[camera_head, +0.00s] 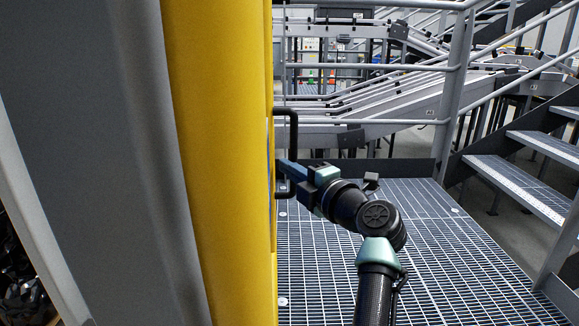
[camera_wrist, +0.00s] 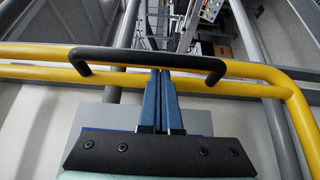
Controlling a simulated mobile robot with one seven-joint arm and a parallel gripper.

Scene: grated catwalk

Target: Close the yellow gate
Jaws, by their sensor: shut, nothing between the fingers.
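The yellow gate (camera_head: 215,160) is seen nearly edge-on, large and close in the head view. Its yellow rails (camera_wrist: 250,90) cross the wrist view. A black U-shaped handle (camera_head: 294,130) is fixed to the gate; it also spans the upper middle of the wrist view (camera_wrist: 110,54). My gripper (camera_head: 283,168) is at the handle, beside the gate. In the wrist view its two blue fingers (camera_wrist: 161,75) are together, with their tips at the handle's middle and nothing held. Whether they touch the handle or reach behind it, I cannot tell.
A grey post (camera_head: 95,160) stands left of the gate. Grated floor (camera_head: 450,260) lies right of the gate, with free room. Grey railings (camera_head: 455,90) bound it at the back, and metal stairs (camera_head: 525,180) rise at the right. Conveyors stand beyond the railing.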

